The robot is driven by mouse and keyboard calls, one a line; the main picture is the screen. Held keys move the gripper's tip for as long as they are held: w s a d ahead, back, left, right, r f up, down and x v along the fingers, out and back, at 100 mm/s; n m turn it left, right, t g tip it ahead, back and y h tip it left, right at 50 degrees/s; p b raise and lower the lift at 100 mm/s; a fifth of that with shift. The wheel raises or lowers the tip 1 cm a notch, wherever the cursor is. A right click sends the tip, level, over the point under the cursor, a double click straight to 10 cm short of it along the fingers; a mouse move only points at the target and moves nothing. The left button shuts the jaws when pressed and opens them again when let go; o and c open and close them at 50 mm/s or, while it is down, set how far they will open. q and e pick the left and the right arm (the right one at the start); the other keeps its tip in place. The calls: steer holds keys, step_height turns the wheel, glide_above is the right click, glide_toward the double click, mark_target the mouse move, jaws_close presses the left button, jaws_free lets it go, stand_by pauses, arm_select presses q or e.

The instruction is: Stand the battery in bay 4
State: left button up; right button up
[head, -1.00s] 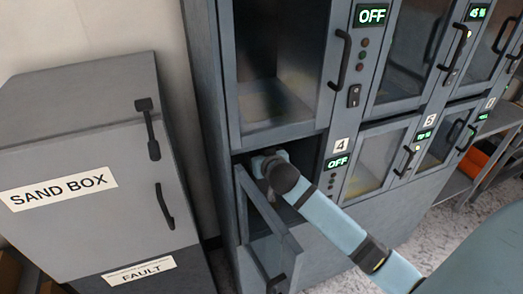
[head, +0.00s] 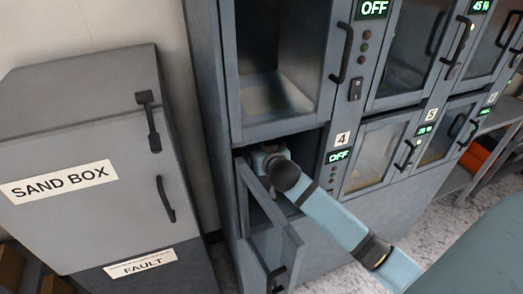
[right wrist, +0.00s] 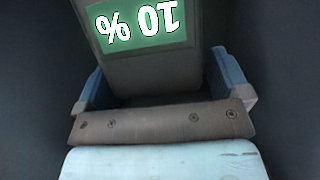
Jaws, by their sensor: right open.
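Bay 4 (head: 255,220) is the lower left bay of the locker, under the "4" label, and its door (head: 284,250) hangs open. My right arm reaches into this bay, and the right gripper (head: 268,158) is mostly hidden there in the head view. In the right wrist view, the battery (right wrist: 148,68) is a grey block with a green display reading "10 %", upside down in the picture. The open fingers of the right gripper (right wrist: 163,82) lie on either side of its lower part. Whether they touch it, and the battery's base, I cannot see. My left gripper is out of view.
The bay 4 display (head: 339,156) reads "OFF". A glazed bay (head: 285,65) sits above, shut, with another "OFF" display. More bays continue to the right. A grey sand box cabinet (head: 85,130) stands at the left. Dark bay walls closely flank the gripper.

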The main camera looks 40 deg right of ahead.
steer(key=v, duration=1.1)
steer(key=shift+s+p, duration=0.3)
steer(key=shift+p, duration=0.05)
steer(key=shift+a, duration=0.1)
